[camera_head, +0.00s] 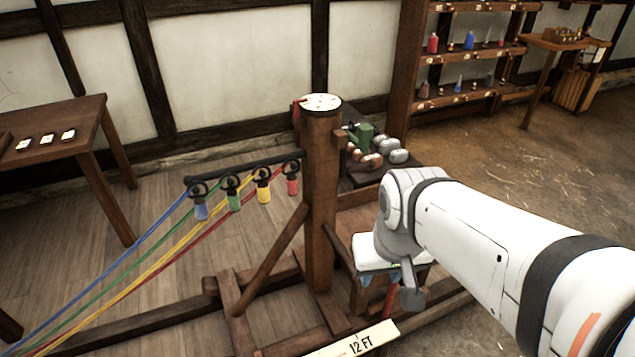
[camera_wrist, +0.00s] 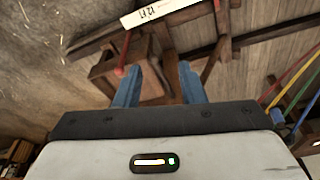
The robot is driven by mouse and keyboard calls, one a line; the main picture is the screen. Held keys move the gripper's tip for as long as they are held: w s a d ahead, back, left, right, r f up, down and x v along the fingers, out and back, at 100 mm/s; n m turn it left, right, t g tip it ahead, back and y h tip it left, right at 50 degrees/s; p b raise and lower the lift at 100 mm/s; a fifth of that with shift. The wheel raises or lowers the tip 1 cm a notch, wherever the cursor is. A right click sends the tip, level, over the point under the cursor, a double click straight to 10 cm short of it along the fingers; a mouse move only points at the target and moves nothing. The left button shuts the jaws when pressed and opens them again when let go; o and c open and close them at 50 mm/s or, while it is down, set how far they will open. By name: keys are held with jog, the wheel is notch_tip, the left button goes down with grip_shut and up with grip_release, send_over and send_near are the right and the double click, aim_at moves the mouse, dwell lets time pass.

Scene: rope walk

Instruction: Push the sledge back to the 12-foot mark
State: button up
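The sledge (camera_head: 320,215) is a dark wooden frame with a tall upright post and a slanted brace. A crossbar (camera_head: 245,165) on the post carries several hooks with blue, green, yellow and red ropes. A white board marked "12 FT" (camera_head: 352,342) lies low at the front of the frame; it also shows at the top of the wrist view (camera_wrist: 160,10). My gripper (camera_head: 400,283) points down just right of the post, over the frame's timbers. In the wrist view its two blue fingers (camera_wrist: 158,68) are apart with nothing gripped between them. Contact with the timber cannot be told.
A side table (camera_head: 70,120) with small cards stands at the left. Grey and brown weights (camera_head: 385,150) sit on a platform behind the post. Shelves (camera_head: 470,50) and a small table (camera_head: 565,42) stand at the back right. Open floor (camera_head: 520,150) lies to the right.

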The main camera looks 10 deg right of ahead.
jog(key=shift+o, duration=0.4)
jog(key=shift+s+d, duration=0.1)
jog(key=shift+d, duration=0.05)
jog(key=shift+o, duration=0.4)
jog(key=shift+w, duration=0.2)
jog(key=n+g+h+b, duration=0.2)
jog(key=n+b, duration=0.1)
jog(key=b, duration=0.9)
send_over(343, 253)
jog(key=a, duration=0.2)
notch_tip(343, 253, down, 23)
jog(key=f, duration=0.2)
jog(key=d+f, duration=0.1)
jog(key=f, duration=0.4)
jog(key=shift+d+f+b, duration=0.25)
jog(key=shift+d+b, duration=0.05)
jog(key=shift+d, duration=0.1)
jog(key=shift+c, duration=0.3)
grip_shut()
